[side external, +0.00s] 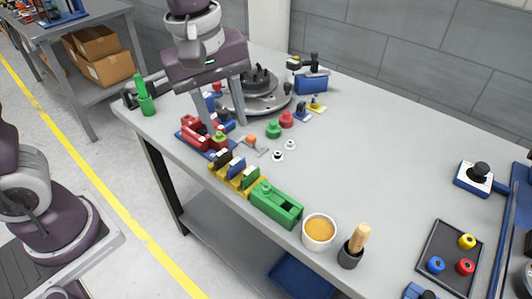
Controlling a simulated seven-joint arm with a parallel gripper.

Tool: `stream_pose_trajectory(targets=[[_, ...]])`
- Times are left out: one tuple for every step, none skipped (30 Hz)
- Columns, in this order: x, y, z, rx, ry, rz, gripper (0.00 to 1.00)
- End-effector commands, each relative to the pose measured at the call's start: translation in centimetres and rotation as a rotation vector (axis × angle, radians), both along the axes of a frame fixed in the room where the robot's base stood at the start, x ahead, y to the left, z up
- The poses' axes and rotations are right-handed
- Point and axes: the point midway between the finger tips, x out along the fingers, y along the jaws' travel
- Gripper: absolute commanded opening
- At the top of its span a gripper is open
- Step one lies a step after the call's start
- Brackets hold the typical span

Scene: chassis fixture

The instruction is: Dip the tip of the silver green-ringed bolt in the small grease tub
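The small grease tub (317,246) is a white round cup with yellow-orange grease inside, at the front edge of the bench. My gripper (226,129) is above the red and blue fixture (197,134), with its two grey fingers well apart. A small green part (219,137) shows between the fingertips at the fixture. It may be the green ring of the silver bolt, but it is too small to be sure, and no silver shank is clear. I cannot tell whether the fingers touch it. The tub is well to the right of the gripper and nearer the camera.
A yellow rack (228,179) with coloured blocks and a green box (276,204) stand between fixture and tub. A black cup with a wooden-handled brush (356,243) is right of the tub. A round grey turntable (268,102) is behind the gripper. The bench centre-right is clear.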

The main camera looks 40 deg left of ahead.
Motion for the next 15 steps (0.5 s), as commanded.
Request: stream_pose_trajectory(targets=[[1.5,-1.6,-2.1,-0.005,0.054,0.118,0.38],[2.2,-2.4,-3.1,-0.008,0.078,0.193,0.38],[3.0,-3.4,-4.4,-0.009,0.104,0.281,0.38],[3.4,-4.0,-5.2,-0.007,0.120,0.336,0.38],[3.7,-4.4,-5.9,-0.005,0.132,0.382,0.38],[4.0,-4.9,-6.7,-0.003,0.144,0.429,0.38],[4.2,-5.2,-7.1,-0.001,0.149,0.456,0.38],[4.3,-5.3,-7.4,-0.001,0.152,0.473,0.38],[4.3,-5.4,-7.8,0.000,0.156,0.488,0.38],[4.4,-5.5,-8.1,0.000,0.157,0.493,0.38],[4.4,-5.5,-8.4,0.001,0.157,0.495,0.38],[4.3,-5.4,-8.9,0.001,0.157,0.495,0.38],[4.3,-5.4,-9.4,0.002,0.158,0.494,0.38],[4.3,-5.4,-9.9,0.002,0.158,0.494,0.38],[4.3,-5.4,-10.5,0.001,0.158,0.494,0.38]])
